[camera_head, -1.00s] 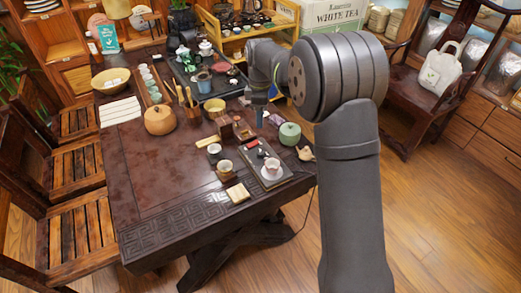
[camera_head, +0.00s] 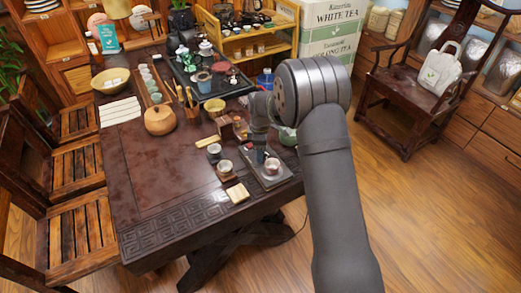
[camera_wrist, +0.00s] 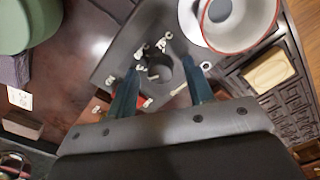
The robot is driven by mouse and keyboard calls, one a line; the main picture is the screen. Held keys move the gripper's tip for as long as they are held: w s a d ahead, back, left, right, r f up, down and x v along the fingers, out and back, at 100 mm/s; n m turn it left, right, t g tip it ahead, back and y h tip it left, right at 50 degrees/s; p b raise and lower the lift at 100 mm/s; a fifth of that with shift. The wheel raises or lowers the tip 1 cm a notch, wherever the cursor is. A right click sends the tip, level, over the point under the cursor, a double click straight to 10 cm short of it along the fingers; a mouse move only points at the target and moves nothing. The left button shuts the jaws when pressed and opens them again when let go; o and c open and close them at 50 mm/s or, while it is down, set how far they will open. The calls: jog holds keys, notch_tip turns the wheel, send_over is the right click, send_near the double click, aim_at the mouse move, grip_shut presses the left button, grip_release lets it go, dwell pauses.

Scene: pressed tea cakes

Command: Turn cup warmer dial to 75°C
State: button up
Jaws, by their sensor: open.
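The cup warmer (camera_head: 279,181) is a dark slab near the table's front right edge. It fills the middle of the wrist view (camera_wrist: 118,48). A white cup with a reddish rim (camera_wrist: 240,22) stands on it, and it also shows in the head view (camera_head: 272,167). My gripper (camera_wrist: 160,76) is open, with one finger on each side of the dial. I cannot tell whether the fingers touch it. In the head view my gripper (camera_head: 261,153) is over the warmer.
A green round jar (camera_wrist: 28,22) is beyond the warmer, partly hidden by my arm in the head view (camera_head: 288,136).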

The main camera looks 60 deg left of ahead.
jog(key=shift+c, duration=0.5)
jog(key=c, duration=0.9)
